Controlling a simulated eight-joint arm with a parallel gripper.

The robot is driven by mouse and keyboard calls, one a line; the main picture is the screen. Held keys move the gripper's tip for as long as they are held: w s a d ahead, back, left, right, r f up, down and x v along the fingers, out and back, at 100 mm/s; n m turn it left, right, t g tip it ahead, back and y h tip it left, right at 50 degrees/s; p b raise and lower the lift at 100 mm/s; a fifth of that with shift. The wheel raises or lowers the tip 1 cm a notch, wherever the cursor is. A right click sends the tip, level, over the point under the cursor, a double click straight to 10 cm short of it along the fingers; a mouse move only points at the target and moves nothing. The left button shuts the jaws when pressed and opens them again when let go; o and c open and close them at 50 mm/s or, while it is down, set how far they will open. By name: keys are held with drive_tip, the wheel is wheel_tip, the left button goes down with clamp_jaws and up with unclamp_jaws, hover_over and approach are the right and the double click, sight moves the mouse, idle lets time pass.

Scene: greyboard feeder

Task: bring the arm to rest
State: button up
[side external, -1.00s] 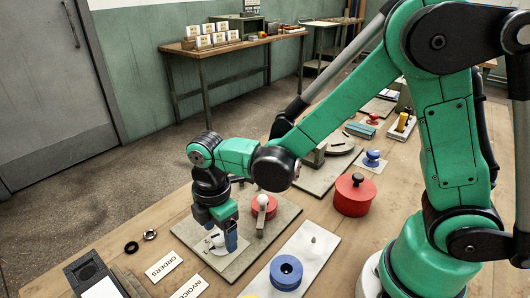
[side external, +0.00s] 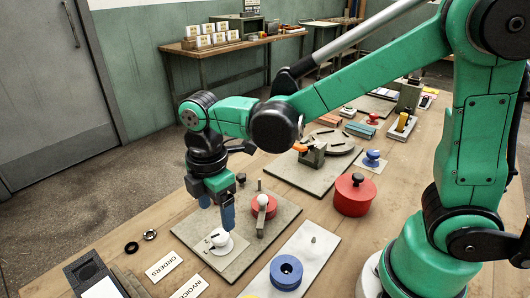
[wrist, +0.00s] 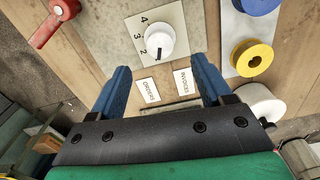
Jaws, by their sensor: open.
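My gripper (side external: 215,209) is open and empty, raised above the grey board at the front of the table. Its two blue fingers stand apart in the wrist view (wrist: 162,85). Below it is a white dial knob (side external: 219,240) with a dark pointer mark, on a pale plate with numbers. In the wrist view the knob (wrist: 155,36) lies ahead of the fingers, apart from them, and its pointer is near the 2. The numbers 2, 3 and 4 show.
Cards marked ORDERS (side external: 164,266) and INVOICES lie in front. A blue ring (side external: 286,270) sits on a white plate at right; a red lidded pot (side external: 354,195) stands behind it.

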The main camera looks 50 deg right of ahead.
drive_tip(key=shift+d+r+m, duration=0.25)
drive_tip(key=shift+d+m, duration=0.05)
drive_tip(key=shift+m, duration=0.1)
drive_tip(key=s+d+r+m+t, duration=0.2)
drive_tip(key=d+m+t, duration=0.1)
drive_tip(key=m, duration=0.5)
drive_tip(key=s+d+r+m+t, duration=0.1)
drive_tip(key=d+r+m+t, duration=0.1)
drive_tip(key=d+m+t, duration=0.2)
drive_tip(key=d+m, duration=0.2)
drive_tip(key=m, duration=0.2)
drive_tip(key=shift+s+d+r, duration=0.3)
drive_tip(key=shift+s+r, duration=0.05)
drive_tip(key=shift+s, duration=0.05)
